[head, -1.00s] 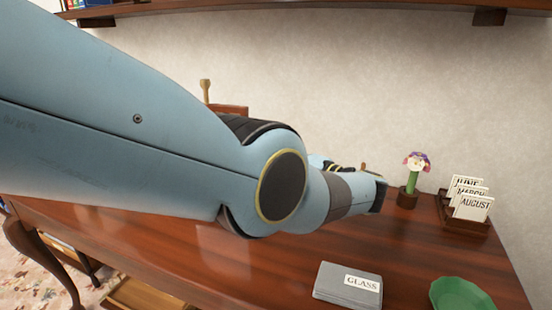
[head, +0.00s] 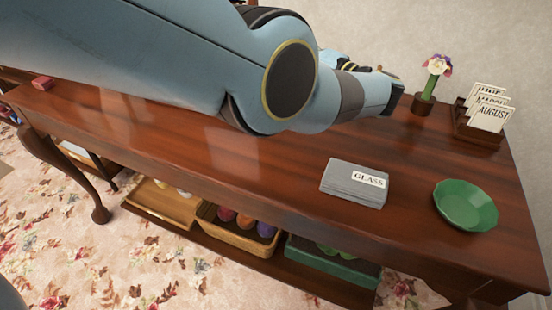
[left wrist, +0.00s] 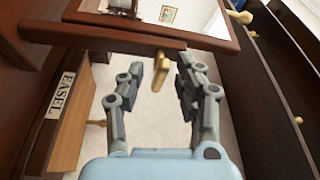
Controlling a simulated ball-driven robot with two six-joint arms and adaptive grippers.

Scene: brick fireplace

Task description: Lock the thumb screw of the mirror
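In the left wrist view, the mirror (left wrist: 192,17) is at the top in a dark wooden frame. A brass-coloured flat piece (left wrist: 162,70), which looks like a thumb screw, hangs below the frame's lower rail. My left gripper (left wrist: 160,74) is open, its two fingers on either side of this piece in the picture; I see no contact. Another brass-coloured knob (left wrist: 240,17) is at the frame's right side. I cannot tell which one locks the mirror. In the head view my left arm hides the mirror and most of the gripper. My right gripper is not in view.
A wooden desk (head: 270,170) carries a grey stack labelled GLASS (head: 354,184), a green bowl (head: 466,206), a flower pot (head: 423,103) and a card holder (head: 478,128). A panel labelled EASEL (left wrist: 60,96) stands left of my gripper; dark wood lies to its right.

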